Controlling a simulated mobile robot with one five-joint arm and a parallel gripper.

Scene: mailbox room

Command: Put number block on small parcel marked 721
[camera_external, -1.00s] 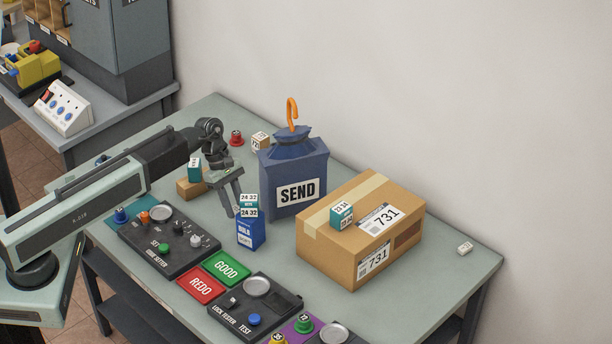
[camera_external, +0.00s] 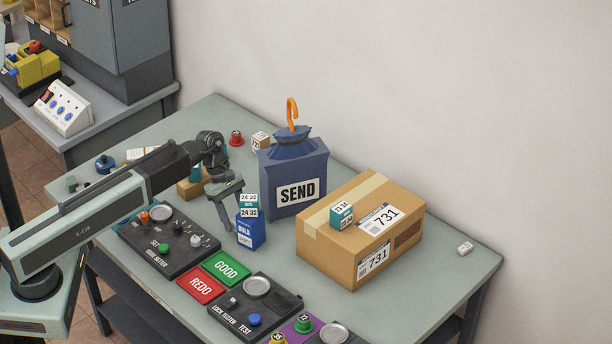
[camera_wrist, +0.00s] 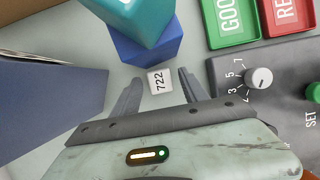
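A small white number block (camera_wrist: 160,81) marked 722 lies on the table in the wrist view, between my fingertips with a gap on both sides. My gripper (camera_wrist: 160,88) is open and empty; the outside view shows it (camera_external: 228,216) low, just left of the blue box. I cannot make out the block there. A small cardboard parcel (camera_external: 260,140) stands at the back, left of the SEND box, its number too small to read surely. Another small brown parcel (camera_external: 190,188) sits behind my gripper, partly hidden, with a teal block on it. No 721 is readable.
The blue box (camera_external: 251,232) carries a teal-and-white block (camera_external: 249,206) close beside my gripper. The SEND box (camera_external: 295,175) stands behind. A large 731 parcel (camera_external: 330,249) is to the right. A dial panel (camera_external: 168,241) lies in front. Another white block (camera_external: 464,248) lies far right.

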